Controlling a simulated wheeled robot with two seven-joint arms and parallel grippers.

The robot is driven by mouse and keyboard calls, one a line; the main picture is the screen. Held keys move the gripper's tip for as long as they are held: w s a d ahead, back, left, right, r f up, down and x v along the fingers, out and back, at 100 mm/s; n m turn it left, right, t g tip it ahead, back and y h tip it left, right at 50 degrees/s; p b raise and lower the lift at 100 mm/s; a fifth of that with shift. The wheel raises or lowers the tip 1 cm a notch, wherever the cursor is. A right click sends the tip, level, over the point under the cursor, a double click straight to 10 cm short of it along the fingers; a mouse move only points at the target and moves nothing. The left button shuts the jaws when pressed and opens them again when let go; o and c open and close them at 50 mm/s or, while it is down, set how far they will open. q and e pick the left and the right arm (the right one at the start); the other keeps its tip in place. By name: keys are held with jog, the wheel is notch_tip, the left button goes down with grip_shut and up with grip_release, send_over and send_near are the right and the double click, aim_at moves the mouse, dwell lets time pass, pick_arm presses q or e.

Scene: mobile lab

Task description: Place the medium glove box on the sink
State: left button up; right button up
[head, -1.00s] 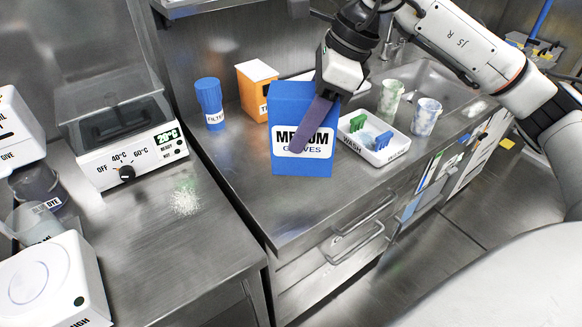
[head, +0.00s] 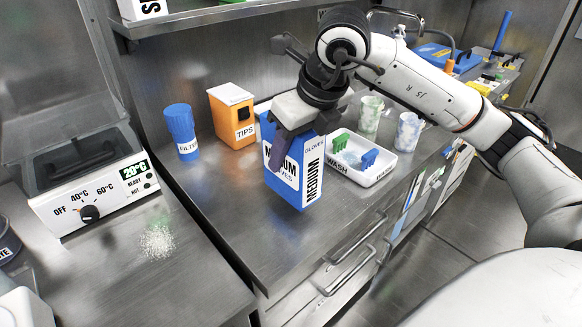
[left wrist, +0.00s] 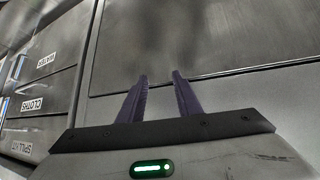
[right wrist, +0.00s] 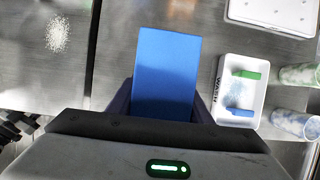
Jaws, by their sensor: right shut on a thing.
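The blue medium glove box (head: 312,165) is over the counter in the head view, with a white MEDIUM label on two sides. My right gripper (head: 280,150) is shut on it from above, one dark finger down its front face. In the right wrist view the box's plain blue top (right wrist: 167,75) lies between the two fingers. I cannot tell how far its bottom is above the counter. The sink is mostly hidden behind my right arm. My left gripper (left wrist: 160,85) shows only in the left wrist view, fingers apart and empty, before metal cabinet fronts.
A white WASH tray (head: 362,178) with green and blue pieces stands right of the box. Two marbled cups (head: 370,117) (head: 408,132) stand beyond it. An orange TIPS box (head: 233,118) and blue FILTER bottle (head: 181,130) stand behind left. Counter (head: 215,210) left of the box is clear.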

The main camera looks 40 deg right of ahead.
notch_tip(320, 180, down, 3)
jog(key=shift+f, duration=0.2)
jog(key=o, duration=0.9)
jog(key=shift+f+b, duration=0.15)
jog(key=shift+b, duration=0.2)
jog(key=shift+c, duration=0.2)
jog(key=o, duration=0.3)
jog(key=shift+o, duration=0.7)
